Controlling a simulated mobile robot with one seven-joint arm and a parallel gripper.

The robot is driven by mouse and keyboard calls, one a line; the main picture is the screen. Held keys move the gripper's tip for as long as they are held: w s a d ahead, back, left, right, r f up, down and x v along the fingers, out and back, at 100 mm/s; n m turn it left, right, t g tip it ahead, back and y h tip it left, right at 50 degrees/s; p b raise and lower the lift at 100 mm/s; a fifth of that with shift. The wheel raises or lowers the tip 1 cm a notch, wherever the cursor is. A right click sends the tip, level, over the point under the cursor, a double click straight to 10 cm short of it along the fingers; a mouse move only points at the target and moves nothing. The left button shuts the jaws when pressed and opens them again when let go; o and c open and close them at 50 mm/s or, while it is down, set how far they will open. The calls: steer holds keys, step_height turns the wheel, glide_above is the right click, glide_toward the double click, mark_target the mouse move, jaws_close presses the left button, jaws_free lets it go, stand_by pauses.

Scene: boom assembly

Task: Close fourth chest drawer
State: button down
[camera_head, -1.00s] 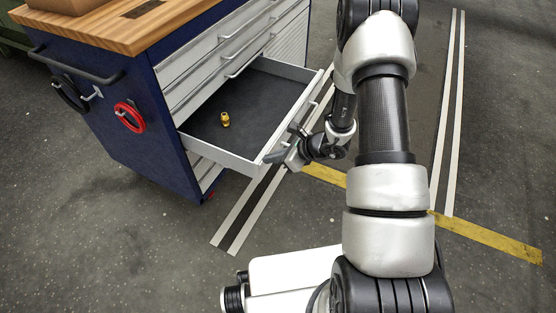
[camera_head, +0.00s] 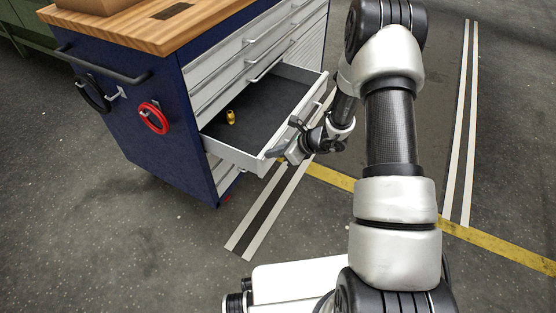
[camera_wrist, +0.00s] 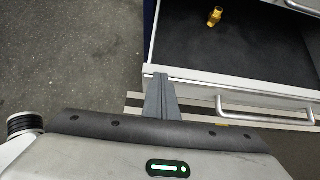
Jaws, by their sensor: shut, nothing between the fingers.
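The open chest drawer (camera_head: 236,152) sticks out of the blue chest (camera_head: 150,140), below other drawers that look shut. It has a dark floor and a grey front with a bar handle. A small brass fitting (camera_head: 231,117) stands inside it; it also shows in the wrist view (camera_wrist: 215,16). My gripper (camera_head: 275,153) is shut and empty, at the outer face of the drawer front near its left end. In the wrist view the fingertips (camera_wrist: 158,80) meet the front's top edge, left of the handle (camera_wrist: 265,110). They appear to touch the front.
A wooden top (camera_head: 150,25) with a cardboard box (camera_head: 95,4) covers the chest. Red (camera_head: 153,118) and black rings hang on its side. A yellow line (camera_head: 500,250) and white stripes mark the floor. The floor right of my arm is clear.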

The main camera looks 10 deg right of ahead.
steer(key=w+a, duration=1.2)
steer(key=a, duration=0.5)
steer(key=shift+w, duration=0.15)
steer(key=shift+d, duration=0.1)
